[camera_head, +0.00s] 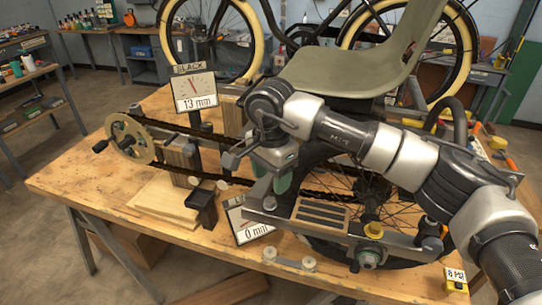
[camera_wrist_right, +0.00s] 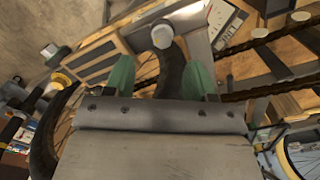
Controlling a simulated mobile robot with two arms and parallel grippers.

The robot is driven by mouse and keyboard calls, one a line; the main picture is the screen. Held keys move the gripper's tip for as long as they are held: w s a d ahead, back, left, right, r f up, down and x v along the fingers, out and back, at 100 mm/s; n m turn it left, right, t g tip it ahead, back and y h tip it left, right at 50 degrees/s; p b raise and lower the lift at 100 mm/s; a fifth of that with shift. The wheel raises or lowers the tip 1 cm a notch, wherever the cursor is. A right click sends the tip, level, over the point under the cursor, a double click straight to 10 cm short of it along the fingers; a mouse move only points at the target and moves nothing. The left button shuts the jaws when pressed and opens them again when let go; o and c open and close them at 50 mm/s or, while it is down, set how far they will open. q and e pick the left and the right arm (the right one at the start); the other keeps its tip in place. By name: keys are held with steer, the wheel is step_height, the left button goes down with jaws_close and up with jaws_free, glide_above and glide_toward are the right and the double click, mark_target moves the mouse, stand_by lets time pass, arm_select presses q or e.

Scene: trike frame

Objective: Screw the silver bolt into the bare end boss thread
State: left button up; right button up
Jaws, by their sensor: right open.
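My right gripper (camera_head: 283,180) hangs with its green fingertips pointing down over the left end of the grey frame arm (camera_head: 325,232). In the right wrist view the gripper (camera_wrist_right: 160,78) is open, its green fingers apart with nothing gripped between them. A round silver piece (camera_wrist_right: 162,36) lies beyond the gap between the fingers. A round silver piece also shows on the frame arm's left end (camera_head: 270,203), just below the fingertips. I cannot tell whether it is the bolt's head or the bare boss. My left gripper is not in view.
A gauge reading 13 mm (camera_head: 195,90) and one reading 0 mm (camera_head: 247,222) stand near the chain. A black block (camera_head: 201,207) stands left of the frame arm. The spoked wheel and seat (camera_head: 365,55) crowd the right side. The wooden bench (camera_head: 75,183) is clear at left.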

mark_target(272, 200)
steer(key=f, duration=0.2)
steer(key=f+p, duration=0.1)
steer(key=f, duration=0.2)
steer(key=shift+w+f+p, duration=0.3)
steer(key=shift+f, duration=0.1)
steer(key=shift+s+f, duration=0.1)
steer(key=shift+f, duration=0.6)
steer(key=shift+c, duration=0.4)
steer(key=c, duration=0.8)
steer(key=m, duration=0.5)
steer(key=shift+m, duration=0.3)
steer(key=m, duration=0.6)
steer(key=shift+s, duration=0.15)
